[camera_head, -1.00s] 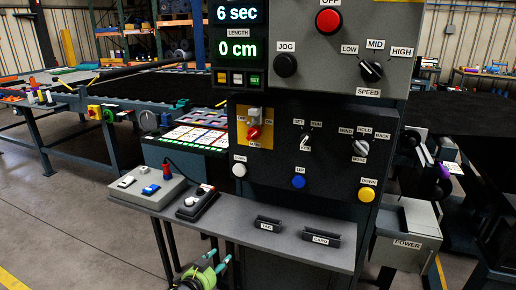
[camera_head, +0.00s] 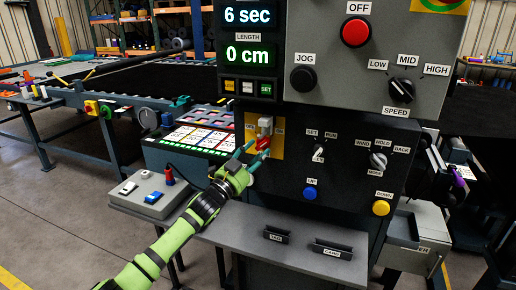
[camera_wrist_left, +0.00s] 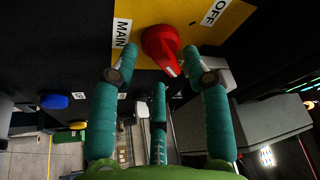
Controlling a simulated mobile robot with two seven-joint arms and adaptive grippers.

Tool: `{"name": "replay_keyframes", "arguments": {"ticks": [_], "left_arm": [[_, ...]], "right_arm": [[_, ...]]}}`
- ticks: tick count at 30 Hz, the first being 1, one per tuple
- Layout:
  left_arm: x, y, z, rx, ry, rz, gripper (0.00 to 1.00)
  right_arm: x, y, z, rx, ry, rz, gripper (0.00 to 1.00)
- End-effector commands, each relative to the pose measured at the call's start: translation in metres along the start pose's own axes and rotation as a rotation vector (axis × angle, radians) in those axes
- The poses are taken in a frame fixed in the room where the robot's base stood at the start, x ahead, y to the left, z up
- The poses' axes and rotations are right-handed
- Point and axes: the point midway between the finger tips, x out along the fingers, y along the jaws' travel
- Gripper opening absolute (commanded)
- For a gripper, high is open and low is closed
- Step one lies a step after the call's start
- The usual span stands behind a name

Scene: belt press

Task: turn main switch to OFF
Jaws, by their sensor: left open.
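The main switch is a red knob (camera_head: 263,142) on a yellow plate (camera_head: 278,148) of the dark panel. In the left wrist view the red knob (camera_wrist_left: 158,44) shows large, and its white mark points down, away from the OFF label (camera_wrist_left: 216,11). The MAIN label (camera_wrist_left: 122,32) is left of it. My left gripper (camera_head: 250,153), green with teal fingers, reaches the panel from lower left. In the left wrist view the fingers of the gripper (camera_wrist_left: 153,62) are spread on both sides of the knob, open; I cannot tell whether they touch it.
A grey fitting (camera_head: 265,123) sits just above the knob. A blue button (camera_head: 310,193), a yellow button (camera_head: 381,208) and selector knobs are on the same panel. A grey shelf (camera_head: 225,230) juts out below, with a control box (camera_head: 148,195) at its left end.

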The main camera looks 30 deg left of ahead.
Motion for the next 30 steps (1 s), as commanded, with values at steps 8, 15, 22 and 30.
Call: {"name": "replay_keyframes", "arguments": {"ticks": [8,15,22,30], "left_arm": [[0.0125,0.0008,-0.0001,0.0,0.0,0.001,0.48],[0.0121,0.001,0.0002,0.0,0.0,0.001,0.24],[0.0123,0.0005,-0.0008,0.0,0.002,0.0,0.0],[0.0124,0.0007,-0.0016,-0.038,0.005,-0.017,0.0]], "right_arm": [[-0.0045,0.0001,-0.001,0.001,0.001,0.0,0.4],[-0.0041,-0.0019,-0.0026,0.002,0.003,-0.002,0.4],[-0.0041,-0.0074,-0.0054,0.005,0.007,-0.009,0.4],[-0.0015,-0.0077,-0.0057,0.005,0.008,-0.01,0.4]]}}
